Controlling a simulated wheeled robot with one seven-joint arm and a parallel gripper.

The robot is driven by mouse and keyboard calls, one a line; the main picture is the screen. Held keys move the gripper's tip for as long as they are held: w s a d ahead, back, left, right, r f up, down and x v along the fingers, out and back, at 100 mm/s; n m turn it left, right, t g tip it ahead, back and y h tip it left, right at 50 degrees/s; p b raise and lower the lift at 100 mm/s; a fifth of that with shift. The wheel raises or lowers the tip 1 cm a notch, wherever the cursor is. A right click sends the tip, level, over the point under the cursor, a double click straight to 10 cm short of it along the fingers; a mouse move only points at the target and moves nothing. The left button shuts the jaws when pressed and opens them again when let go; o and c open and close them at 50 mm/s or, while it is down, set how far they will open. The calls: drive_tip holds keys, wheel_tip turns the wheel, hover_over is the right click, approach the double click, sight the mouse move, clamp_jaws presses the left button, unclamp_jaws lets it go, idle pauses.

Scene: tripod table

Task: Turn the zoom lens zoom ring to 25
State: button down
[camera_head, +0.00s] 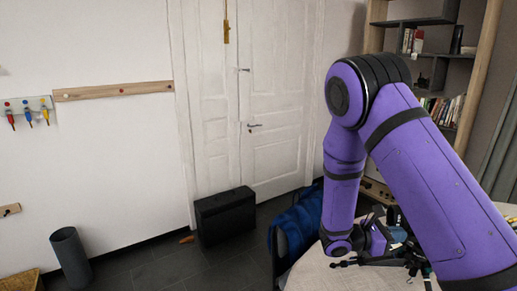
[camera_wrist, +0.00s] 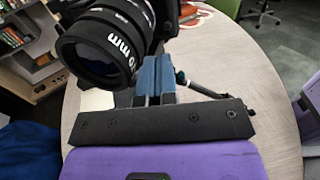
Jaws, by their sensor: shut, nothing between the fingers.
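The zoom lens (camera_wrist: 100,45) is black and thick, with white lettering ending in "mm" near its front rim. It fills the upper left of the wrist view, its front pointing down-left; I cannot read any zoom scale. My gripper (camera_wrist: 154,68) has its blue fingers closed together, just right of the lens with nothing between them. I cannot tell whether they touch the lens. In the head view my gripper (camera_head: 397,234) is low at the right, by dark tripod parts (camera_head: 372,260); the lens cannot be made out there.
A round light wooden table (camera_wrist: 235,80) lies beneath, with a thin dark rod with a green end (camera_wrist: 195,84) right of the fingers. A blue bag or jacket (camera_head: 303,217) is beside the table. Shelves with books (camera_head: 432,70) stand behind. Table surface at right is largely clear.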

drive_tip(key=shift+w+a, duration=0.2)
drive_tip(key=shift+a, duration=0.7)
drive_tip(key=shift+w+a, duration=0.2)
drive_tip(key=shift+a, duration=0.65)
drive_tip(key=s+d+r+m+g+y, duration=0.2)
drive_tip(key=s+r+m+g+y, duration=0.2)
drive_tip(key=s+r+m+y, duration=0.9)
drive_tip(key=s+a+r+m+t+y, duration=0.2)
drive_tip(key=s+a+r+t, duration=0.1)
drive_tip(key=s+r, duration=0.3)
drive_tip(key=s+a+r+m+t+y, duration=0.3)
drive_tip(key=s+r+t, duration=0.2)
drive_tip(key=s+r, duration=0.2)
drive_tip(key=shift+s+r+t, duration=0.2)
drive_tip(key=shift+t, duration=0.2)
